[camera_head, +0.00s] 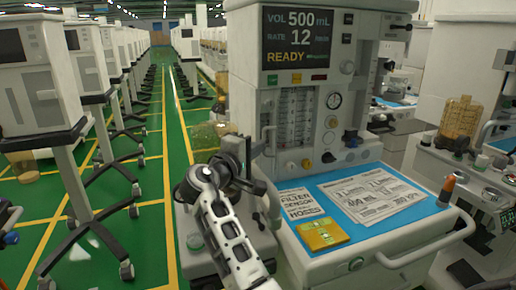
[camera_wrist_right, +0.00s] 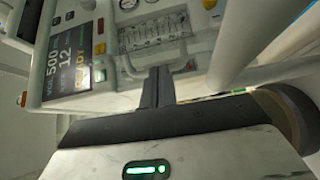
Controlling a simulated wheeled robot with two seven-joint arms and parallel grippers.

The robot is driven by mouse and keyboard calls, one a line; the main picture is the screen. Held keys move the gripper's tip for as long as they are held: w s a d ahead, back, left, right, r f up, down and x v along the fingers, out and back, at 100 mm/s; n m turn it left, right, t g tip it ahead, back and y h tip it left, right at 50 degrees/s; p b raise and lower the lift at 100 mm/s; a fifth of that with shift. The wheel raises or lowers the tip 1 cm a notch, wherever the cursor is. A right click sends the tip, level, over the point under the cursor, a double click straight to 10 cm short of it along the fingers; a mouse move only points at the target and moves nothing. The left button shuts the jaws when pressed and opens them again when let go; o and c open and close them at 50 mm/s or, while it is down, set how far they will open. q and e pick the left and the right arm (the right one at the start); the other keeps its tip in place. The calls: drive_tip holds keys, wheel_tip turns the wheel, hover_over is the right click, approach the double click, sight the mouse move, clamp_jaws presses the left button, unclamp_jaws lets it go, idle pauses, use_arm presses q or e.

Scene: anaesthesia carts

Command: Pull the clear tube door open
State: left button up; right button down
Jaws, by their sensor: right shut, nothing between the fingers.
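The clear tube door (camera_head: 296,115) is on the front of the anaesthesia machine, over the flow tubes, below the screen. It looks closed. A pale handle (camera_head: 267,140) stands at its left side. My right gripper (camera_head: 249,152) is left of the handle and low beside the door. In the right wrist view the door (camera_wrist_right: 155,32) lies beyond the fingertips (camera_wrist_right: 158,75). The two dark fingers are together with nothing between them. They appear close to a pale curved bar, but I cannot tell if they touch it. My left gripper is out of view.
A blue work surface (camera_head: 405,222) with printed sheets and a yellow packet (camera_head: 322,234) lies below the door. A white rail (camera_head: 425,245) edges the machine's tray. Other carts (camera_head: 40,90) stand at left, beyond a green floor aisle.

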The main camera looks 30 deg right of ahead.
drive_tip(key=a+b, duration=0.2)
drive_tip(key=a, duration=1.1)
drive_tip(key=shift+s+r, duration=0.15)
drive_tip(key=shift+s, duration=0.15)
